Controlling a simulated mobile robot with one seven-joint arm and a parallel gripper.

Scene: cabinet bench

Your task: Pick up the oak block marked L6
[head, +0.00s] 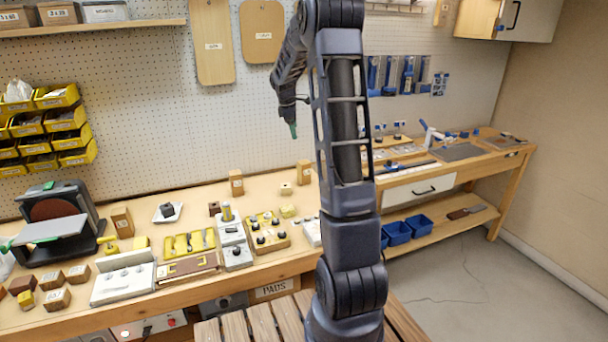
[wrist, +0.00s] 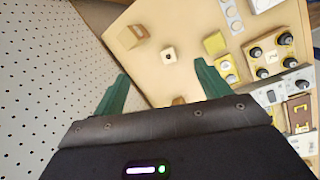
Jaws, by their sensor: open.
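Several wooden blocks with small white labels stand on the bench, but the labels are too small to read, so I cannot tell which is L6. Upright ones are a left block (head: 122,222), a middle block (head: 236,183) and a right block (head: 304,172). Darker labelled blocks (head: 78,274) lie at the front left. My gripper (head: 293,130) is raised well above the bench near the pegboard. In the wrist view my gripper (wrist: 160,70) is open and empty, with green fingers apart. Beyond them a wooden block (wrist: 130,36) stands on the bench.
A pale block with a hole (wrist: 169,54) and a yellow block (wrist: 214,43) stand near knob panels (head: 268,232). A disc sander (head: 60,215) stands at the left. The pegboard (head: 150,120) rises behind the bench. The bench's back strip is mostly clear.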

